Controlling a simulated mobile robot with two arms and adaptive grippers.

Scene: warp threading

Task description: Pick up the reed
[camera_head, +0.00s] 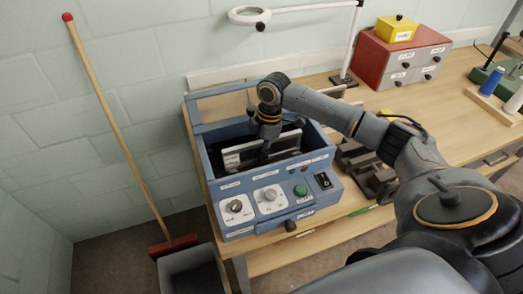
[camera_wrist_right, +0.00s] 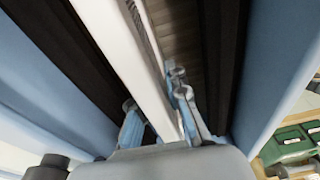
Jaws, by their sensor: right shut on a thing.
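The reed, a long white-framed strip with a dark comb-like middle, is inside the blue machine (camera_head: 223,190). In the head view the reed (camera_head: 232,160) shows to the left of my right gripper (camera_head: 264,153), which reaches down into the machine's open top. In the right wrist view the reed (camera_wrist_right: 118,50) runs between the two fingers of the right gripper (camera_wrist_right: 155,92), which is shut on its white frame. Dark walls of the opening lie on both sides of it. I cannot tell whether the reed is clear of the machine's floor. My left gripper is not in view.
The machine's front panel has dials (camera_head: 269,197) and a green button (camera_head: 300,190). Dark grey blocks (camera_head: 372,178) stand close to its right. A red drawer box (camera_head: 402,60) and a lamp (camera_head: 345,79) stand behind. A broom (camera_head: 115,125) leans on the wall.

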